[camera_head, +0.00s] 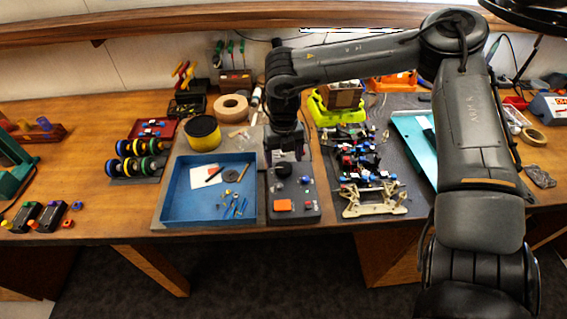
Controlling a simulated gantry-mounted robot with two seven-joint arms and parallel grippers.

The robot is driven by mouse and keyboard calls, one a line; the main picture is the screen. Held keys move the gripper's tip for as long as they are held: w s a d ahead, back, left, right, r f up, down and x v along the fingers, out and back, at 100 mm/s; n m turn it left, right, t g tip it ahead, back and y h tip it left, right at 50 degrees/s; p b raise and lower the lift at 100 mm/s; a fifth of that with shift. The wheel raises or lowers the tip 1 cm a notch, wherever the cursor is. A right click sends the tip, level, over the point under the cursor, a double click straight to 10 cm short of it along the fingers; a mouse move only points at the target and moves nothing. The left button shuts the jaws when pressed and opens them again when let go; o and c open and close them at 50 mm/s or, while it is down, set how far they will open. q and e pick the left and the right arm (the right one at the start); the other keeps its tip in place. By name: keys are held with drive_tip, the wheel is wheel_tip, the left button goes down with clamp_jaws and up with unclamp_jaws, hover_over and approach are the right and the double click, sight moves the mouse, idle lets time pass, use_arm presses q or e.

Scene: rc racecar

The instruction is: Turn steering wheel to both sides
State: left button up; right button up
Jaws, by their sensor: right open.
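My right gripper (287,155) points down from the arm that comes in from the right. It is open, over the back part of a dark grey control box (294,217). The box has an orange block (283,205) at its front left and small red and blue knobs on its right side. A dark round part (283,170) shows just below the fingers; I cannot tell whether it is the steering wheel or whether the fingers touch it. To the right, the racecar chassis (372,203) lies on a grey mat. My left gripper is out of view.
A blue tray (166,200) with small parts stands left of the box. A teal panel (414,147) is at the right, partly behind my arm.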

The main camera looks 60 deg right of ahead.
sight(284, 167)
wheel_tip(284, 167, down, 3)
drive_tip(key=shift+r, duration=0.1)
drive_tip(key=shift+f, duration=0.3)
drive_tip(key=c, duration=1)
drive_tip(key=shift+c, duration=0.2)
